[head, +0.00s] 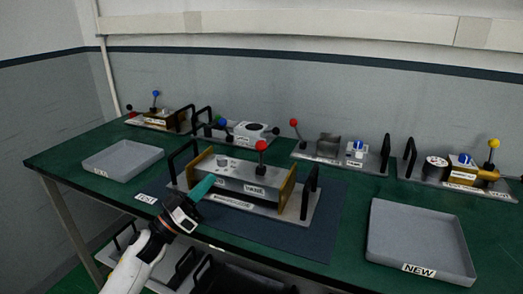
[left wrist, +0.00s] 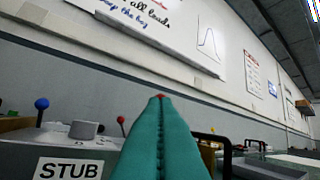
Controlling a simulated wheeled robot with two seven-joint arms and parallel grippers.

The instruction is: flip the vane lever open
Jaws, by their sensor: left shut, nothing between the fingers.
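A grey waveguide assembly (head: 226,175) with brass end flanges sits on the dark mat in the middle of the bench. A lever with a red ball (head: 261,145) stands up from its top, above a small white label too small to read surely; I take it as the vane lever. My left gripper (head: 209,181) has teal fingers, shut and empty, at the assembly's near left side, apart from the red ball. In the left wrist view the shut fingers (left wrist: 160,103) fill the centre, with a bit of red just over their tips. The STUB label (left wrist: 68,169) shows left of them.
An empty grey tray (head: 123,158) lies at the left, and another marked NEW (head: 420,240) at the right. Several other units with coloured knobs stand along the back. Black handles (head: 309,190) flank the assembly.

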